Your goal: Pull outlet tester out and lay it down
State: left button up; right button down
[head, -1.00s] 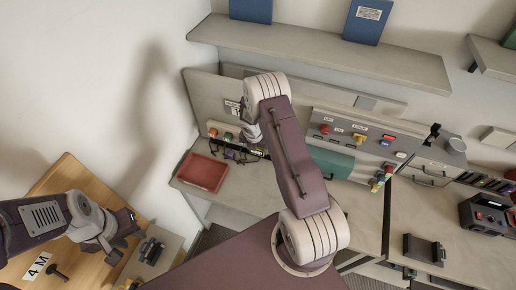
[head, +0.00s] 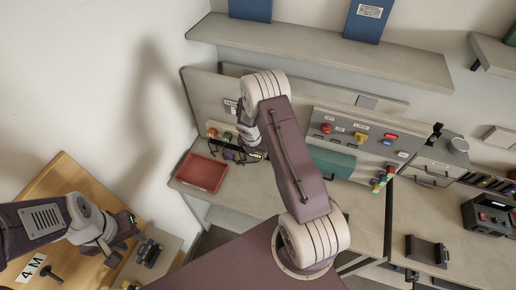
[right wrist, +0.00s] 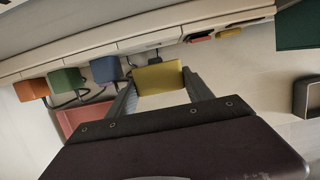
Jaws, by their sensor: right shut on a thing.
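A yellow block, which I take as the outlet tester (right wrist: 158,77), sits between the two fingers of my right gripper (right wrist: 160,84). The gripper is shut on it, close in front of the pale outlet strip (right wrist: 130,42). I cannot tell whether its pins are still in the strip. My left gripper (head: 122,240) is open and empty over the wooden table at the left.
Orange (right wrist: 32,89), green (right wrist: 66,80) and blue (right wrist: 106,69) plugs with dark cables sit left of the tester. A red tray (head: 202,173) lies on the bench below. Bare bench shows between.

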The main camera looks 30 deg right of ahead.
jog(key=shift+s+a+f+b, duration=0.2)
jog(key=shift+a+b, duration=0.1)
jog(key=shift+b, duration=0.2)
jog(key=shift+s+a+r+b, duration=0.2)
jog(key=shift+s+a+b, duration=0.7)
jog(key=shift+a+b, duration=0.2)
jog(key=shift+s+d, duration=0.1)
jog(key=s+f+m+g+y+p, duration=0.1)
jog(key=s+m+p, duration=0.1)
jog(key=s, duration=0.4)
jog(key=s+d+f+m+g+y+p, duration=0.1)
jog(key=s+m+p, duration=0.2)
jog(key=s, duration=0.4)
jog(key=shift+s+d+f+y+p, duration=0.25)
jog(key=shift+y+p, duration=0.05)
jog(key=shift+p, duration=0.45)
